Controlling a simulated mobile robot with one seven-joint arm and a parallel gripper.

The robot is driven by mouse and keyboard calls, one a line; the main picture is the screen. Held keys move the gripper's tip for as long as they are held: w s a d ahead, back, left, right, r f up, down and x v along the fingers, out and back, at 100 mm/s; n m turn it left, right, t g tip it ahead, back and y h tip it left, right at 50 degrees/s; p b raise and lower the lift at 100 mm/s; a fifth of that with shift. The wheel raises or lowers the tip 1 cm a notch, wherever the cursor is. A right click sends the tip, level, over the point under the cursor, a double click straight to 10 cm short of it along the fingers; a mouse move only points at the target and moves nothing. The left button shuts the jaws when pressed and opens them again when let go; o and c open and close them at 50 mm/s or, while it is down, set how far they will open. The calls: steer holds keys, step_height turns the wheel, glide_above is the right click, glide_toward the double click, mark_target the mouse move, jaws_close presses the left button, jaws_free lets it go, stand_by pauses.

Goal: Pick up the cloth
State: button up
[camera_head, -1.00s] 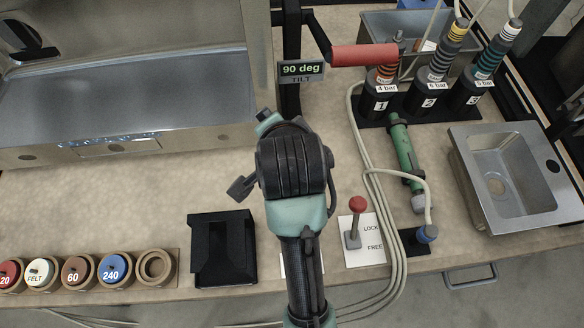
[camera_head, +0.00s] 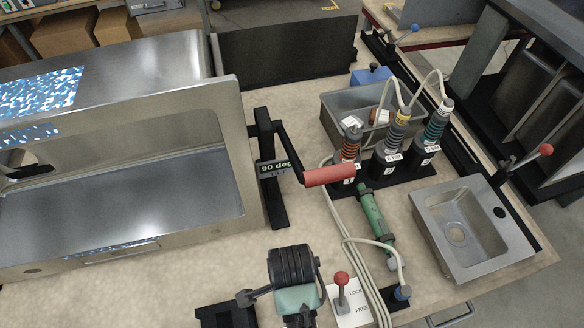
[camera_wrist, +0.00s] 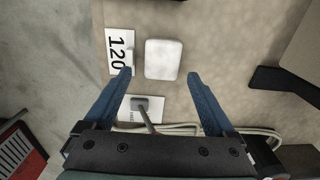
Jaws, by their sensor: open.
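A pale, rounded square pad (camera_wrist: 163,59) lies on the bench in the wrist view. It could be the folded cloth, but I cannot tell for sure. My gripper (camera_wrist: 160,74) is open, with its two blue fingers spread to either side of the pad's near edge. Nothing is held between them. Whether the fingers are at the pad's height or above it is unclear. In the head view my arm shows at the bottom, the fingers are hidden, and I see no clear cloth.
A "120" card (camera_wrist: 119,50) lies left of the pad. A red-knobbed LOCK/FREE lever (camera_head: 342,290) stands near the arm, with loose hoses beside it. A red-handled tilt stand (camera_head: 330,175), a green tool (camera_head: 376,215) and a small sink (camera_head: 470,228) stand beyond.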

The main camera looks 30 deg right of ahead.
steer(key=shift+w+d+f, duration=0.1)
steer(key=shift+f, duration=1.55)
steer(key=shift+w+d+f, duration=0.1)
steer(key=shift+f, duration=1.5)
steer(key=c, duration=1.1)
